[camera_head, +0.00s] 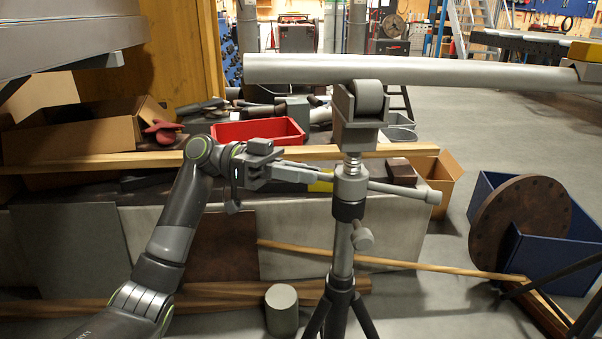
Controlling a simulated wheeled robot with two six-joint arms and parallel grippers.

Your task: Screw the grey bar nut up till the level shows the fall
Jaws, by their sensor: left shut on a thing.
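A tripod pipe stand (341,250) stands upright right of centre, with a threaded screw (352,160) under its roller head (360,105). The grey bar nut (350,184) sits round the screw's base, its bar sticking out to both sides, with a knobbed end (433,197) at the right. My left gripper (303,173) is shut on the bar's left part. A long grey pipe (420,72) lies across the roller head. A yellow block (584,52), perhaps the level, is partly cut off at the right edge; its reading cannot be made out. My right gripper is not in view.
A red bin (258,132), timber (120,161) and cardboard boxes (75,130) lie behind the stand. A grey cylinder (281,309) stands on the floor left of the tripod legs. A rusty flange (520,224) leans at a blue crate (570,215) on the right.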

